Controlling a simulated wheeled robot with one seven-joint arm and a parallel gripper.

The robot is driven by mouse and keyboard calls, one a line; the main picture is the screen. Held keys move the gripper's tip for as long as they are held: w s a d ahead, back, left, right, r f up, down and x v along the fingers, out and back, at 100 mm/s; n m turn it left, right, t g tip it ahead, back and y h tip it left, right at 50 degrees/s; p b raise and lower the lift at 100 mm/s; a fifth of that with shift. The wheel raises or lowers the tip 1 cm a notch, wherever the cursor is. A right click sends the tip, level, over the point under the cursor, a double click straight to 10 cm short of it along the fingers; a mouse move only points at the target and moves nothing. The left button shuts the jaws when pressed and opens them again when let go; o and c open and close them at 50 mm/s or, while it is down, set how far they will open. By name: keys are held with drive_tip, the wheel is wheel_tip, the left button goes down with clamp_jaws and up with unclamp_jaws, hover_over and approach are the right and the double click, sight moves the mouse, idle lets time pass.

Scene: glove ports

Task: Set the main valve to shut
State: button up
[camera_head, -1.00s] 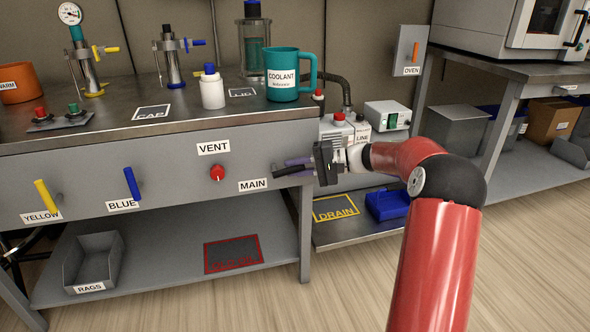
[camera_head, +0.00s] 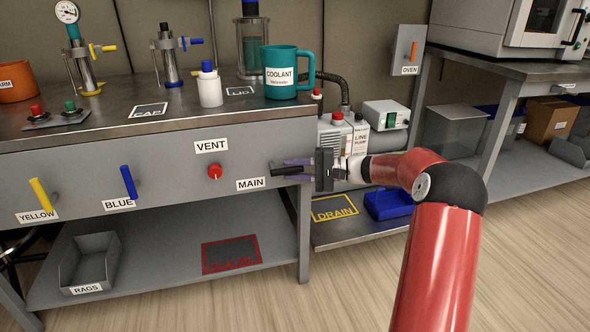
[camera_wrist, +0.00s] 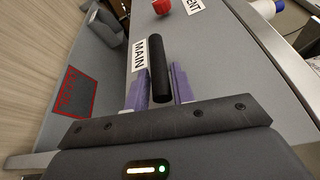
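The main valve's black handle (camera_head: 286,172) is on the grey bench front, just right of the MAIN label (camera_head: 251,184). It lies about level, pointing right. In the wrist view the handle (camera_wrist: 159,68) runs between my gripper's two purple fingers (camera_wrist: 161,88), one along each side with little or no gap. In the head view my gripper (camera_head: 297,170) reaches in from the right and is shut on the handle. The fingers hide part of the handle. The MAIN label (camera_wrist: 139,55) also shows in the wrist view.
The red VENT knob (camera_head: 215,171) is left of the handle on the same panel. The blue (camera_head: 129,182) and yellow (camera_head: 43,196) handles are further left. A teal coolant mug (camera_head: 281,75) stands on the bench above. A pump (camera_head: 340,140) stands behind my gripper.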

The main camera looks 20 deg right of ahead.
drive_tip(key=shift+o, duration=1.2)
drive_tip(key=v, duration=0.7)
drive_tip(key=shift+d+p, duration=0.35)
drive_tip(key=shift+d, duration=0.05)
drive_tip(key=shift+s+r, duration=0.1)
drive_tip(key=shift+s, duration=0.05)
drive_tip(key=s+a+r+n+g+h+p, duration=0.4)
drive_tip(key=s+a+h, duration=0.4)
drive_tip(key=s+a, duration=0.6)
drive_tip(key=s+r+n+t+h+p, duration=0.1)
drive_tip(key=s+h, duration=0.3)
drive_tip(key=s, duration=0.6)
drive_tip(key=s+d+r+n+t+h+p, duration=0.1)
drive_tip(key=s+r+t+h+p, duration=0.1)
drive_tip(key=s, duration=0.9)
drive_tip(key=shift+s+d+r+n+h+p, duration=0.2)
drive_tip(key=shift+s+r+n+h+p, duration=0.1)
drive_tip(key=shift+r+h+p, duration=0.7)
